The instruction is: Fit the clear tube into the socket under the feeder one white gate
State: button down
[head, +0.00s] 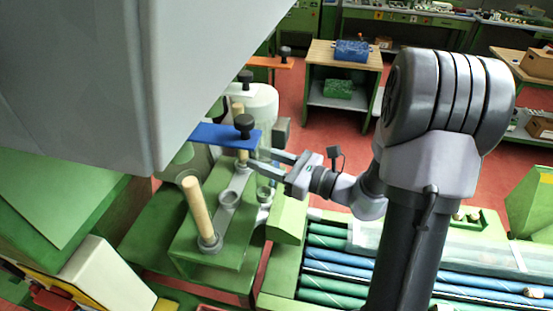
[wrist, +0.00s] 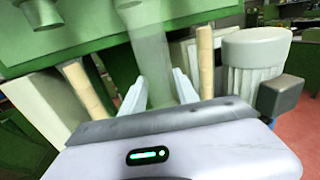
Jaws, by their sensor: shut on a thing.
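My gripper (head: 256,160) is over the green feeder machine, beside the blue gate. In the wrist view its two pale fingers (wrist: 158,90) are shut on the clear tube (wrist: 157,62), which stands between them, faint and see-through. The white gate (head: 236,90) with a black knob is behind the blue gate (head: 222,134) in the head view. I cannot tell which socket lies under the white gate; the area there is largely hidden by the blue gate and the machine.
A wooden rod (head: 196,208) stands upright at the front of the machine, and another (head: 241,112) stands behind the blue gate. An orange gate (head: 268,62) is farther back. A large grey body covers the upper left. Rolls in green and blue (head: 330,262) lie at the lower right.

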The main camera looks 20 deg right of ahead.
jog(key=w+a+f, duration=0.1)
jog(key=w+a, duration=0.5)
jog(key=a, duration=0.2)
jog(key=shift+a+f, duration=0.15)
jog(key=shift+a, duration=0.15)
dwell(0.4)
jog(key=shift+w+f+b, duration=0.15)
jog(key=shift+f+b, duration=1.2)
jog(key=shift+f, duration=0.1)
dwell(1.6)
jog(key=c, duration=0.8)
grip_release()
jog(key=shift+c, duration=0.2)
jog(key=v, duration=1.7)
jog(key=shift+s+b, duration=0.25)
jog(key=shift+b, duration=0.05)
jog(key=shift+r, duration=0.15)
